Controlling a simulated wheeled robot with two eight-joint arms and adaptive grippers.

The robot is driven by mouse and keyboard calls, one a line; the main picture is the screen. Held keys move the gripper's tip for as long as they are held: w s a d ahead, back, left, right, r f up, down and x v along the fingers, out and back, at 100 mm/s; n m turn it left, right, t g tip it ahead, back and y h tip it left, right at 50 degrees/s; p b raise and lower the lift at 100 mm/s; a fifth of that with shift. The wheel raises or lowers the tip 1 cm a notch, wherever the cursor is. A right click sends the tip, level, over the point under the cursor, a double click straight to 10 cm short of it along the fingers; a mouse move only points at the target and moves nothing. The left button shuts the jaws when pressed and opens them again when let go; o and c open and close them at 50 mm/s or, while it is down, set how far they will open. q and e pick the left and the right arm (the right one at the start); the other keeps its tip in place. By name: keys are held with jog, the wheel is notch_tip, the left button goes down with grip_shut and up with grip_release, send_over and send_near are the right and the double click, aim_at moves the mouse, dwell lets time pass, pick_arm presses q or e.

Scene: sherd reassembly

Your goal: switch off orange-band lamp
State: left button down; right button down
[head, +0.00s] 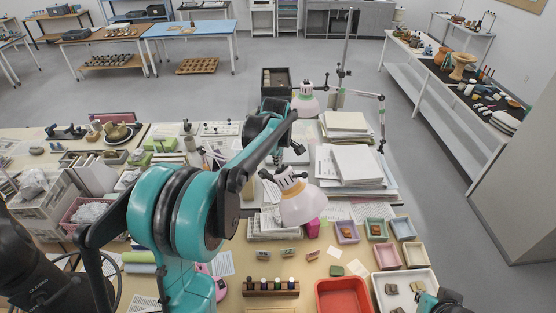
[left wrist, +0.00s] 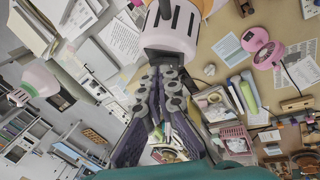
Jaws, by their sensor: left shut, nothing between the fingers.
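The near desk lamp (head: 302,203) has a pale pinkish-white shade tilted downward, with dark slots on its cap. Part of my right gripper (head: 440,301) shows at the bottom right edge.
Paper stacks (head: 352,165) lie right of the near lamp. Small sherd trays (head: 388,256), a red tray (head: 343,296) and a rack of small bottles (head: 270,287) stand in front. A metal stand (head: 343,65) rises behind. My left arm hides much of the table's middle.

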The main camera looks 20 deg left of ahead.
pick_arm(q)
jog(key=shift+a, duration=0.1)
jog(key=shift+w+d+f+m+g+b, duration=0.3)
jog(key=shift+d+m+g+b, duration=0.05)
jog(key=shift+m+g+b, duration=0.15)
jog(key=shift+w+d+m+g, duration=0.1)
jog(key=shift+w+m+g, duration=0.2)
jog(key=shift+m+g, duration=0.35)
jog(key=shift+w+f, duration=0.1)
jog(key=shift+w, duration=0.05)
jog(key=shift+s, duration=0.3)
jog(key=shift+s+b, duration=0.4)
jog(key=shift+s, duration=0.3)
